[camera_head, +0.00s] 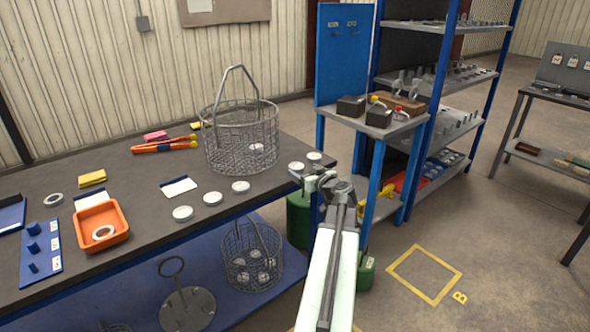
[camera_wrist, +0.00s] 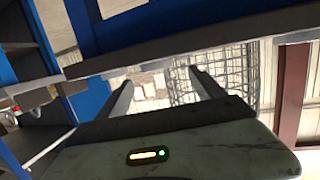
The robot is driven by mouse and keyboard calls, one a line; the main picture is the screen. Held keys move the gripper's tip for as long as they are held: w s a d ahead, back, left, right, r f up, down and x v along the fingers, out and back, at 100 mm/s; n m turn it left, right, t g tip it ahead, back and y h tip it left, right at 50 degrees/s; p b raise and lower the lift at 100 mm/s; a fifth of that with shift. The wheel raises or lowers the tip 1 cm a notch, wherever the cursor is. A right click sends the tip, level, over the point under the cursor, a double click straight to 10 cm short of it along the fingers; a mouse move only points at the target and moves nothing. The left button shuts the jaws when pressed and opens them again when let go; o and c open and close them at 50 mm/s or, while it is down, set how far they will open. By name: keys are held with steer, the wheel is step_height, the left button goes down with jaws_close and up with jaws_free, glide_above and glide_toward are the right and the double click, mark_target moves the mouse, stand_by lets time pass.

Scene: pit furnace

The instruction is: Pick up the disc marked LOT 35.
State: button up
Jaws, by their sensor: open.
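My gripper (camera_head: 318,183) is at the bench's right end, close to the last two discs. In the wrist view my gripper (camera_wrist: 162,84) has its fingers apart, with no disc between them.
A tall wire basket (camera_head: 240,135) stands behind the discs. A second wire basket (camera_head: 251,256) with discs sits on the lower shelf. A blue stand (camera_head: 365,122) with dark boxes is at right.

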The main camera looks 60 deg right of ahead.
mark_target(298, 167)
steer(key=b+x, duration=0.1)
steer(key=x, duration=0.4)
steer(key=shift+s+d+f, duration=0.1)
steer(key=shift+d+f, duration=0.1)
steer(key=shift+d, duration=0.1)
steer(key=shift+s+a, duration=0.1)
steer(key=shift+c, duration=0.6)
jaws_close()
steer(key=shift+r, duration=0.2)
steer(key=shift+r+p, duration=0.3)
steer(key=shift+p, duration=0.05)
step_height(298, 167, up, 3)
steer(key=p, duration=0.3)
steer(key=shift+r, duration=0.1)
steer(key=s+p, duration=0.1)
steer(key=s, duration=1.5)
steer(key=shift+a+r, duration=0.4)
steer(key=shift+r, duration=0.05)
